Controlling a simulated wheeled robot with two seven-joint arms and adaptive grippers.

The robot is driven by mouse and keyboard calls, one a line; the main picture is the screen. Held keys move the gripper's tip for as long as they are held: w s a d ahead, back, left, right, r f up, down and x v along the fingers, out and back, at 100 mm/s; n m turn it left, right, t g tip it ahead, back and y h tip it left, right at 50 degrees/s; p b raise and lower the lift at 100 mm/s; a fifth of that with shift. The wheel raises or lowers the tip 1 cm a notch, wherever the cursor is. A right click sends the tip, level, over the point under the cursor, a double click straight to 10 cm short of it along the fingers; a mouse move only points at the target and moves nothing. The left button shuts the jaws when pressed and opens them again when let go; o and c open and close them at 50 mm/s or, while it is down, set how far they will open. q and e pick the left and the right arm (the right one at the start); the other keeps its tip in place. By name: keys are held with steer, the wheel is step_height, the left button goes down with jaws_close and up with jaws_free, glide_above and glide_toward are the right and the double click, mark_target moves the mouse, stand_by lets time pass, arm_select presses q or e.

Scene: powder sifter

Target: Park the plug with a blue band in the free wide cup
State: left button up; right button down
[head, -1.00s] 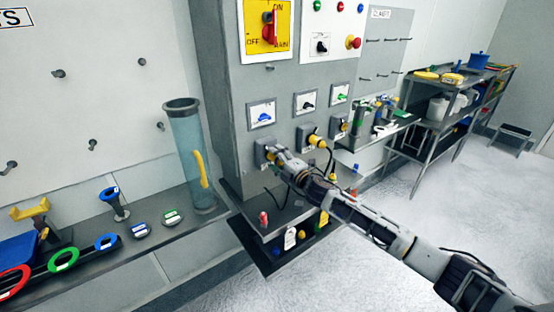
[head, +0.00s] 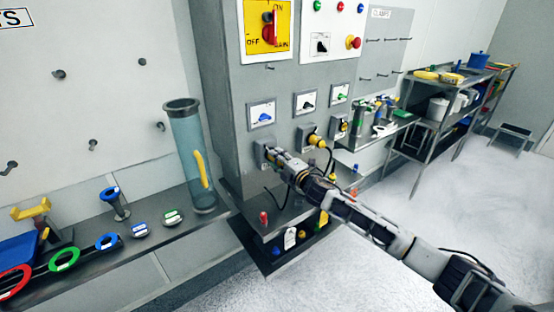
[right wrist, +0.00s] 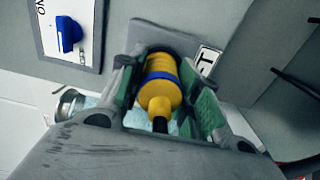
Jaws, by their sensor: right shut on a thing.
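The yellow plug with a blue band (right wrist: 160,83) shows in the right wrist view, between the green-padded fingers of my right gripper (right wrist: 165,88), which are shut on it. The plug's far end is at the dark round socket on the cabinet face; I cannot tell how deep it sits. In the head view my right gripper (head: 276,158) is at the leftmost socket (head: 262,149), below the blue switch (head: 262,114), and mostly hides the plug. I cannot make out the free wide cup. My left gripper is not in view.
A second yellow plug (head: 317,140) with a black cord sits in the socket to the right. A narrow shelf (head: 285,222) below bears small red items. A tall clear tube (head: 190,155) stands on the left bench. Open floor (head: 430,200) lies to the right.

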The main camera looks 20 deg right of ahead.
steer(key=shift+s+f, duration=0.1)
stand_by(0.3)
steer(key=shift+s+d, duration=0.25)
steer(key=shift+s, duration=0.35)
steer(key=shift+s+d, duration=0.1)
steer(key=shift+s, duration=0.05)
steer(key=shift+s+d, duration=0.1)
steer(key=shift+s, duration=0.25)
steer(key=shift+v, duration=1.7)
steer(key=shift+r, duration=0.2)
